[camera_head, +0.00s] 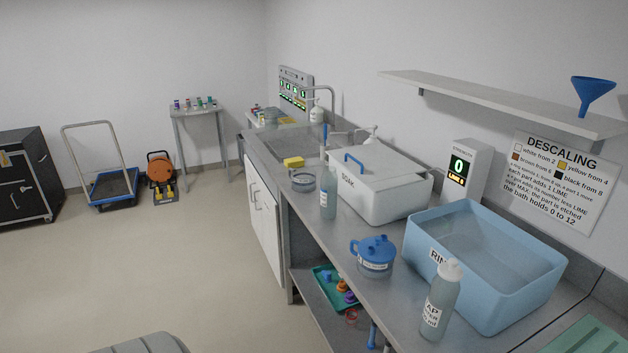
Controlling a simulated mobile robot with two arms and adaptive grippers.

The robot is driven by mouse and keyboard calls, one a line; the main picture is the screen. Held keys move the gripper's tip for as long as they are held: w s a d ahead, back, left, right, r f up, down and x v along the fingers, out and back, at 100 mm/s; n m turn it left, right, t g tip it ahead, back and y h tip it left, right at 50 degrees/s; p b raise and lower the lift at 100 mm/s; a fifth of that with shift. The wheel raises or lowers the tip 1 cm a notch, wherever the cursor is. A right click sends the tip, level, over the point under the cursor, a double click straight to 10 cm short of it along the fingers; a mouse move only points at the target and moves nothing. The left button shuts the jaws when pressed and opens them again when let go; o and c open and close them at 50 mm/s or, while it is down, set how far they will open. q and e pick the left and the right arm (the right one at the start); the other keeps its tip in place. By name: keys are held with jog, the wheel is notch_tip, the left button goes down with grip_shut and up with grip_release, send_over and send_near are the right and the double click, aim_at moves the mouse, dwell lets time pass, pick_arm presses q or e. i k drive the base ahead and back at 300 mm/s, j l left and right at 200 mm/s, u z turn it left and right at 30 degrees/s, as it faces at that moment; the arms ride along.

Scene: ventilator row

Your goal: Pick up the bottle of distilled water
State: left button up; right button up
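A clear bottle (328,199) with a small blue-and-white label stands upright on the steel counter, in front of the white SOAK bin. Its label is too small to read. A second clear bottle (440,303) with a white cap stands nearer, in front of the blue bin. I cannot confirm from the lettering which bottle holds distilled water. Neither of my grippers shows in the head view.
The counter (399,292) also holds a blue-lidded jar (375,257), the SOAK bin (383,198), the blue bin (484,262) and a strength display (461,170). A shelf (490,100) with a blue funnel (592,93) overhangs the back. Open floor (160,255) lies to the left.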

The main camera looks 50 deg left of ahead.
aim_at(328, 183)
jog(key=u, duration=1.65)
jog(key=i+j, duration=0.15)
jog(key=j, duration=0.2)
jog(key=i+j, duration=0.35)
jog(key=j, duration=0.3)
